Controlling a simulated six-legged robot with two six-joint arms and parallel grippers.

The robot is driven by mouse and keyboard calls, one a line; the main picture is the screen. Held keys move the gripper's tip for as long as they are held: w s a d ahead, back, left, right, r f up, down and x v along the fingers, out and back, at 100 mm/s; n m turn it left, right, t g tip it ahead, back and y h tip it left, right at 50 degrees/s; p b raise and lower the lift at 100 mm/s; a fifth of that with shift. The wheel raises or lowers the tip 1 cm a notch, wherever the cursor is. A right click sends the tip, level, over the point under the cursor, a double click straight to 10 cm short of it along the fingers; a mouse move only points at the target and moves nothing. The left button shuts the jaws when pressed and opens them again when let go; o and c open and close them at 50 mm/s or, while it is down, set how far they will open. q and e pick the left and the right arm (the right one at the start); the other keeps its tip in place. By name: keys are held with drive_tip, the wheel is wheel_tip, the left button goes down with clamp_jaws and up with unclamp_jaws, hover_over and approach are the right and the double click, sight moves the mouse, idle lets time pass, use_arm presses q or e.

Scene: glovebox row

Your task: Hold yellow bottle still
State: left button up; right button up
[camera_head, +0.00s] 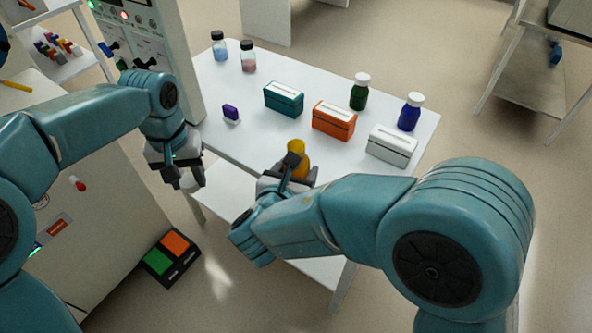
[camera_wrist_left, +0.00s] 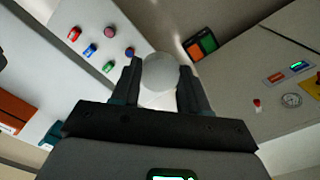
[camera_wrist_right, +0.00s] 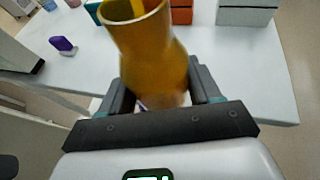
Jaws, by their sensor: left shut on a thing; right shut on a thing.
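The yellow bottle (camera_head: 297,150) is held by my right gripper (camera_head: 289,176) at the front edge of the white table. In the right wrist view the amber-yellow bottle (camera_wrist_right: 152,55) stands between the fingers, and its open mouth shows without a cap. My right gripper is shut on its lower part. My left gripper (camera_head: 189,177) is to the left of the bottle, apart from it, in front of the table. It is shut on a white round cap (camera_wrist_left: 159,78), seen between its fingers in the left wrist view.
The white table (camera_head: 250,143) carries teal (camera_head: 284,98), orange (camera_head: 334,120) and white (camera_head: 391,145) boxes, a green bottle (camera_head: 359,95), a blue bottle (camera_head: 409,114), two clear bottles at the back left and a purple stamp-like item (camera_head: 231,112). A pad with green and orange squares (camera_head: 170,256) lies on the floor.

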use_arm(q)
drive_tip(key=w+d+r, duration=0.3)
drive_tip(key=d+r, duration=0.7)
drive_tip(key=r, duration=0.3)
drive_tip(key=s+d+r+m, duration=0.1)
drive_tip(key=d+r+m, duration=0.1)
drive_tip(key=d, duration=0.9)
drive_tip(key=shift+s+d+r+m, duration=0.15)
drive_tip(key=shift+d+r+m, duration=0.15)
drive_tip(key=shift+d+r, duration=0.1)
drive_tip(key=shift+f, duration=2)
